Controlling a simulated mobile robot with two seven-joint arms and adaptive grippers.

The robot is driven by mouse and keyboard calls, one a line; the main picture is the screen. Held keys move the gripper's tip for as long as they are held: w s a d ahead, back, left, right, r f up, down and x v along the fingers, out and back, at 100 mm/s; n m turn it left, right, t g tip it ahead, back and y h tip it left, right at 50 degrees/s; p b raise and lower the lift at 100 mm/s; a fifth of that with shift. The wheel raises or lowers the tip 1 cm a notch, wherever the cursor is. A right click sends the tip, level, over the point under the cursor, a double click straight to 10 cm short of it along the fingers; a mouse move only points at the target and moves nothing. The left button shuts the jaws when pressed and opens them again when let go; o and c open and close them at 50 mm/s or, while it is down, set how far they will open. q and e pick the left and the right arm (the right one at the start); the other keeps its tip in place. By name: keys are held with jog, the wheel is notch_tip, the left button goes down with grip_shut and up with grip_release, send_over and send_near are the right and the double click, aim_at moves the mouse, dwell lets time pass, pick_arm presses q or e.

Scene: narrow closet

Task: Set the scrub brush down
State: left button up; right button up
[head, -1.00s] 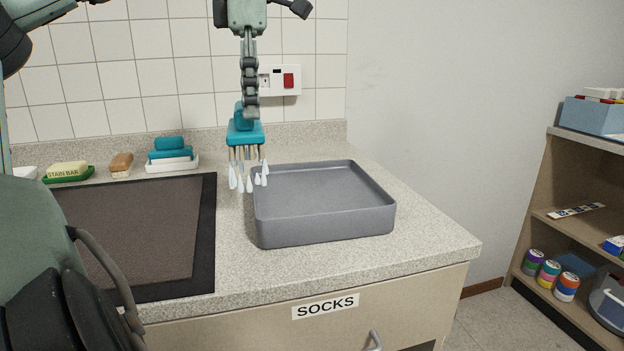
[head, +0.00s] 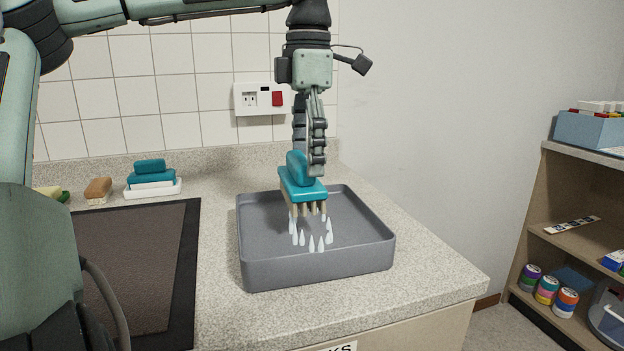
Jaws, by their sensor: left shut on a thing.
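The scrub brush (head: 303,186) has a teal body with a raised grip and pale bristle tufts with white tips pointing down. My left gripper (head: 309,158) comes from above and is shut on the brush's grip. The brush is upright over the grey tray (head: 320,269), with its bristles inside the tray's outline. I cannot tell whether the bristle tips touch the tray floor. The tray is otherwise empty and sits on the speckled counter. My right gripper is not in view.
A second teal brush (head: 150,176) rests on a white dish at the back left, beside a brown brush (head: 98,189). A dark mat (head: 135,265) lies left of the tray. A wall outlet (head: 262,99) is behind. A shelf unit (head: 567,240) stands at right.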

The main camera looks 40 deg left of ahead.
aim_at(312, 180)
pick_arm(q)
jog(key=shift+w+d+f, duration=0.3)
jog(key=shift+d+f, duration=0.05)
jog(key=shift+f, duration=0.05)
notch_tip(312, 180, down, 4)
jog(key=shift+r, duration=0.15)
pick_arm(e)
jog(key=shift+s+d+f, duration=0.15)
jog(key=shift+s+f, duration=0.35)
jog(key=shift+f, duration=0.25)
pick_arm(q)
jog(key=o, duration=0.9)
jog(key=shift+o, duration=0.3)
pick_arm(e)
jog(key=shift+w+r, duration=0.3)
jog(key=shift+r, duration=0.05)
pick_arm(q)
notch_tip(312, 180, up, 12)
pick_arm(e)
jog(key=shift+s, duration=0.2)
